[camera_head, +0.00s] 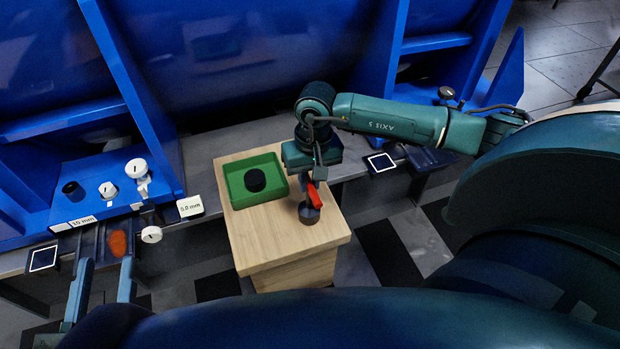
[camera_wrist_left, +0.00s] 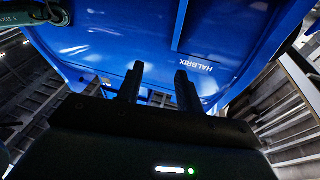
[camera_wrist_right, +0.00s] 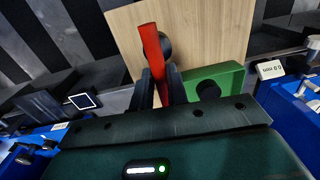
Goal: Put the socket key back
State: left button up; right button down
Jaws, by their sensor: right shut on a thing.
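The socket key has a red handle (camera_head: 315,195) and what looks like a dark round end (camera_head: 309,213) over the wooden stand's front right. My right gripper (camera_head: 316,178) is shut on the red handle, also seen in the right wrist view (camera_wrist_right: 150,50). I cannot tell whether the dark end touches the stand top. A green tray (camera_head: 236,196) lies on the stand (camera_head: 300,237), left of the key, with a black round piece (camera_head: 255,180) in it. My left gripper (camera_wrist_left: 159,70) is open and empty, its fingers toward a blue panel.
A blue machine frame (camera_head: 150,110) rises behind the stand. At the left, white round knobs (camera_head: 136,168) and a black ring (camera_head: 72,190) sit on a blue ledge. A white "0.0 mm" label (camera_head: 190,206) stands left of the stand. A dark square plate (camera_head: 381,162) lies to its right.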

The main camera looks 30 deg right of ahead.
jog(key=c, duration=1.4)
grip_release()
